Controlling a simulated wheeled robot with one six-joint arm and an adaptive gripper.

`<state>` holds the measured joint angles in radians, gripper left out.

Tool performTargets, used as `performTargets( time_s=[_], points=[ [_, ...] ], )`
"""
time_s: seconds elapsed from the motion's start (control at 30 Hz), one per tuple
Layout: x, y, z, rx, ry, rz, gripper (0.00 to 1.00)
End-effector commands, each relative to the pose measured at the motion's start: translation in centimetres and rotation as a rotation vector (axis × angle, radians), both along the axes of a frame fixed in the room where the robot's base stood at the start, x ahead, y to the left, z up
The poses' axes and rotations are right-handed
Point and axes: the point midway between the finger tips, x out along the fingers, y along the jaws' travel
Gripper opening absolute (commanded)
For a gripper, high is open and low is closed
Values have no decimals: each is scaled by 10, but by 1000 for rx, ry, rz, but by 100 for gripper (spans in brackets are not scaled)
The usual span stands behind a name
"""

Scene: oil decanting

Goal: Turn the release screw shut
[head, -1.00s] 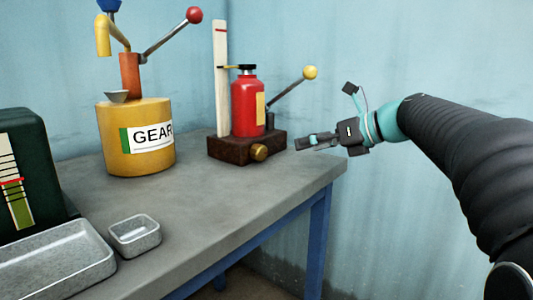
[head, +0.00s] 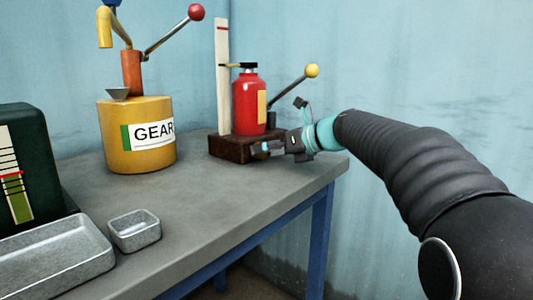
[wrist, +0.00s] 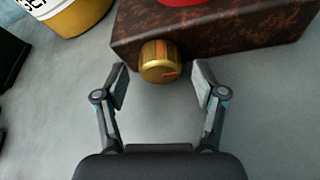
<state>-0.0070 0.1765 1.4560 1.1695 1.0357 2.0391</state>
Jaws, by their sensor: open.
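The release screw is a round brass knob (wrist: 160,62) with an orange mark on its face. It sticks out of the front of the dark brown base block (wrist: 215,28) in the wrist view. My gripper (wrist: 160,85) is open, with one finger on each side of the knob and visible gaps to both. In the head view my gripper (head: 268,149) is at the front of the block (head: 228,148) and hides the knob. The red bottle jack (head: 247,105) stands upright on the block, with a yellow-balled lever (head: 290,90) at its right.
A yellow GEAR can (head: 135,135) with a red-balled pump lever stands to the left. A small metal tray (head: 134,231), a large tray (head: 60,262) and a dark green box (head: 30,165) are at the front left.

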Motion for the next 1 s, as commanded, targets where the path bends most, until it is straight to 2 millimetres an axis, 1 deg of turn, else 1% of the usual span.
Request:
performTargets(
  time_s=[0.1, 0.37, 0.47, 0.5, 0.57, 0.6, 0.63, 0.83, 1.0],
  points=[
    [2, 4, -2, 0, 0, 0, 70],
    [3, 5, -2, 0, 0, 0, 70],
    [3, 4, -2, 0, 0, 0, 48],
    [3, 4, -2, 0, 0, 0, 38],
    [3, 4, -2, 0, 0, 0, 22],
    [3, 4, -2, 0, 0, 0, 12],
    [3, 4, -2, 0, 0, 0, 10],
    [2, 5, -2, -8, -10, 1, 10],
    [2, 5, -2, -43, -55, 0, 10]
  ],
)
